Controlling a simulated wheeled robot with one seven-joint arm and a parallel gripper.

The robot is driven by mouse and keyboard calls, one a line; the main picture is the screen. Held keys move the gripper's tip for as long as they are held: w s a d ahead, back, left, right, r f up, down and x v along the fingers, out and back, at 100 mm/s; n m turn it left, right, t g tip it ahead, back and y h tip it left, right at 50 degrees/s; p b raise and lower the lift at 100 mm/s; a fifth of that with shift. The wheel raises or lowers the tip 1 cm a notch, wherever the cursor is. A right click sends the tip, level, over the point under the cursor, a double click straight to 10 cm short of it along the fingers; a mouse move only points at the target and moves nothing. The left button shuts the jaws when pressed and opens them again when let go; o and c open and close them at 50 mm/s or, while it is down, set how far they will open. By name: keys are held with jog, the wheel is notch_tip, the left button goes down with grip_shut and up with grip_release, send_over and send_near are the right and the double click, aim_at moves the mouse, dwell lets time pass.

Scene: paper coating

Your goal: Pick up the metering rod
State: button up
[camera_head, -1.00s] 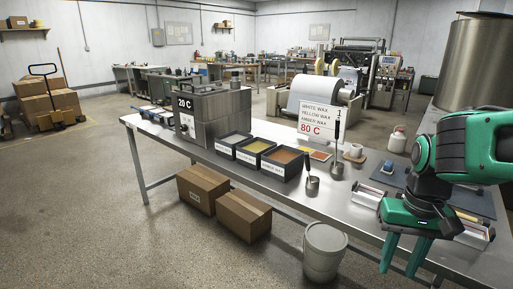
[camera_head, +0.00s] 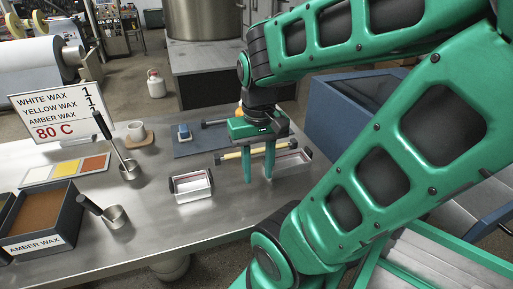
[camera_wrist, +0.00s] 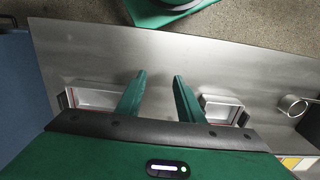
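A thin rod with a yellow middle and dark ends (camera_head: 232,156) lies near the far edge of the workbench, by the blue-grey mat; I take it to be the metering rod. A second, dark rod (camera_head: 214,123) lies on the mat behind. My gripper (camera_head: 258,179) points down at the yellow rod, its fingers apart and partly in front of it; whether they touch it I cannot tell. In the wrist view my gripper (camera_wrist: 159,75) is open, with only bare metal between the fingertips. The yellow rod does not show there.
Shallow trays stand left (camera_head: 191,186) and right (camera_head: 290,162) of my gripper. A blue block (camera_head: 183,131) lies on the mat (camera_head: 190,149). A mug (camera_head: 136,131), metal cups (camera_head: 116,217) with handles and an amber wax tray (camera_head: 42,221) are leftward.

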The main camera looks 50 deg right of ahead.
jog(key=m+t+y, duration=0.2)
jog(key=m+y, duration=0.1)
jog(key=m, duration=1.5)
send_near(257, 151)
jog(key=shift+w+d+f, duration=0.1)
jog(key=shift+w+f, duration=0.2)
jog(key=shift+f, duration=0.2)
jog(key=shift+w+d+f, duration=0.1)
jog(key=shift+w+f, duration=0.15)
jog(key=shift+f, duration=0.3)
jog(key=shift+x, duration=3.05)
jog(key=shift+a, duration=0.2)
grip_shut()
